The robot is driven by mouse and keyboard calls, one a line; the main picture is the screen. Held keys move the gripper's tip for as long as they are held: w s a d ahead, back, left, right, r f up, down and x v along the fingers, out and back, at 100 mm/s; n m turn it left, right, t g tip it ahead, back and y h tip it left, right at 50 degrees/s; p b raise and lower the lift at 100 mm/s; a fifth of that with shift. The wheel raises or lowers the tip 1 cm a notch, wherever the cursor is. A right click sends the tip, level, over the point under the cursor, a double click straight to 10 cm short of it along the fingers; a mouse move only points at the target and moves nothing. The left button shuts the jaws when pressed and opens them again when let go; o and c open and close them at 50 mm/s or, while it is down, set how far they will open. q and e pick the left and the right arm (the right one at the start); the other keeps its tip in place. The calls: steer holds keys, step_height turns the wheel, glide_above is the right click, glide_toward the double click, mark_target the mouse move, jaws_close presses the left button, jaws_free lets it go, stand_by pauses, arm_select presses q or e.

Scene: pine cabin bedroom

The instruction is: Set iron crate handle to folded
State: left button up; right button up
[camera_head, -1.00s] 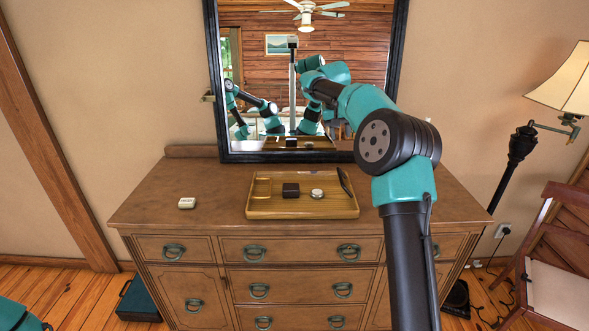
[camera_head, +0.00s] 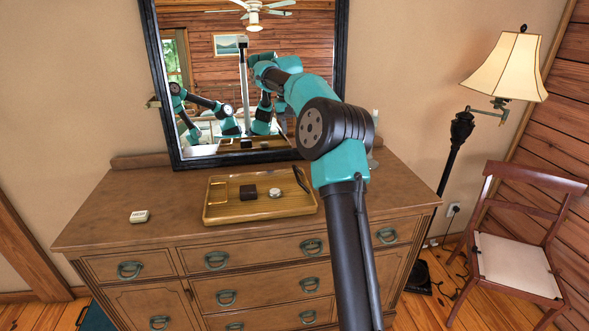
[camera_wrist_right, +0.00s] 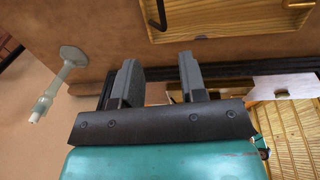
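A dark teal box (camera_head: 97,318), which I take to be the iron crate, shows only as a small piece on the floor at the bottom left of the head view. A thin dark piece beside it may be its handle; I cannot tell its position. My right gripper (camera_wrist_right: 158,78) is open and empty in the right wrist view, its two fingers apart. In the head view my right arm reaches up over the dresser toward the mirror, far from the box. My left gripper is not directly in view; the mirror reflects my arms.
A wooden dresser (camera_head: 95,220) fills the middle. A floor lamp (camera_head: 462,135) and a chair (camera_head: 515,265) stand right. Some floor shows at lower right.

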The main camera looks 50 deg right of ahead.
mark_target(295, 171)
steer(key=f, duration=1)
steer(key=d+f, duration=0.1)
steer(key=f, duration=0.5)
steer(key=shift+s+f, duration=0.1)
steer(key=shift+s, duration=0.25)
steer(key=shift+c, duration=0.2)
jaws_close()
